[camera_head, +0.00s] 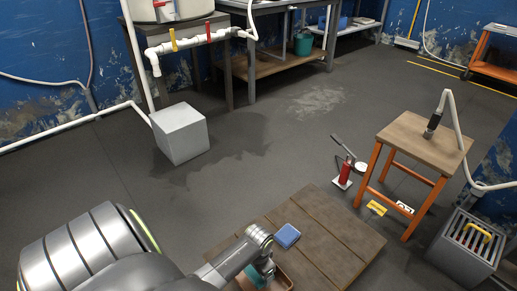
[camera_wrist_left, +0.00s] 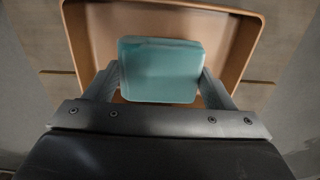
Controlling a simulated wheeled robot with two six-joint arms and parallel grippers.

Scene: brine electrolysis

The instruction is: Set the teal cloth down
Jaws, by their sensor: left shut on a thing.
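The teal cloth (camera_wrist_left: 160,62) is a folded, rounded block between the two fingers of my left gripper (camera_wrist_left: 158,84), which is shut on it. Behind the cloth in the left wrist view is a shallow brown tray (camera_wrist_left: 247,38) with a raised rim. I cannot tell whether the cloth touches the tray floor. In the head view my left gripper (camera_head: 264,268) is at the tray (camera_head: 284,278), near the bottom edge of the picture; the gripper hides most of the cloth. My right gripper is not in view.
The tray is on a low wooden platform (camera_head: 335,235). A blue pad (camera_head: 287,235) lies on the platform just beyond the gripper. An orange-legged stool (camera_head: 425,142), a red cylinder (camera_head: 345,172) and a grey slotted bin (camera_head: 467,246) stand to the right. The platform's right part is clear.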

